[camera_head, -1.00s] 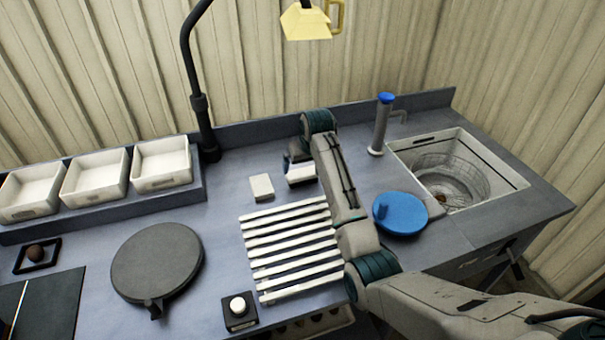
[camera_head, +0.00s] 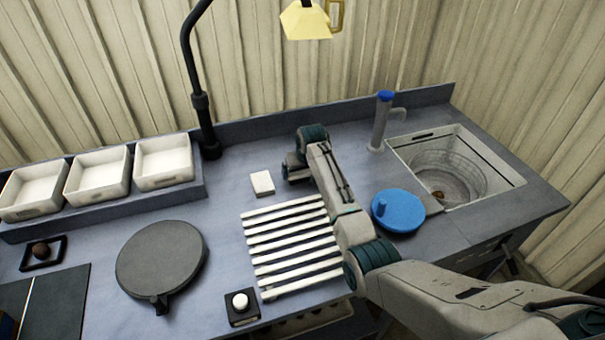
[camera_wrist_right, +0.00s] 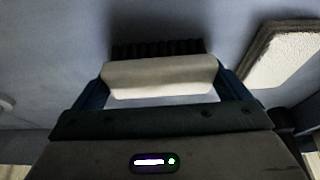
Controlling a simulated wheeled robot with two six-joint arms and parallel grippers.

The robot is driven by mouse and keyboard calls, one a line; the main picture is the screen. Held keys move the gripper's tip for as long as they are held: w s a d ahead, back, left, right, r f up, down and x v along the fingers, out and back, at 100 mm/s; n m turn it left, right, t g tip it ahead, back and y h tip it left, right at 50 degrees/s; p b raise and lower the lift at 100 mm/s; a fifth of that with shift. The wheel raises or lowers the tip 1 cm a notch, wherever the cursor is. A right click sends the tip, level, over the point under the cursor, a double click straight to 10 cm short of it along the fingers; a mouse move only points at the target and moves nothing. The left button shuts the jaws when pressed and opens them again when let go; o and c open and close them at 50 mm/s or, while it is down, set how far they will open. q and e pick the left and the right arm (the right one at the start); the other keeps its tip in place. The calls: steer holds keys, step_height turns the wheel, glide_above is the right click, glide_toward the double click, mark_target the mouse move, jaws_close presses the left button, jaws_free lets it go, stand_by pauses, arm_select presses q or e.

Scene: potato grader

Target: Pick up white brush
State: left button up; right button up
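The white brush (camera_wrist_right: 160,77) shows in the right wrist view, a pale block with dark bristles along its far edge. It lies between the two blue fingers of my right gripper (camera_wrist_right: 162,88), which appear to press on its two ends. In the head view my right gripper (camera_head: 296,172) is low over the back middle of the bench, just right of a small white block. There the arm mostly hides the brush. Whether the brush touches the bench is hard to tell. My left gripper is not in view.
The white block (camera_head: 262,183) sits close left of the gripper and shows in the wrist view (camera_wrist_right: 285,52). A slatted rack (camera_head: 290,245) lies in front. A blue lid (camera_head: 398,212) and sink (camera_head: 470,165) are right. A black post (camera_head: 205,125) stands behind left.

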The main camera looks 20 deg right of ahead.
steer(key=shift+c, duration=0.8)
steer(key=shift+r, duration=0.1)
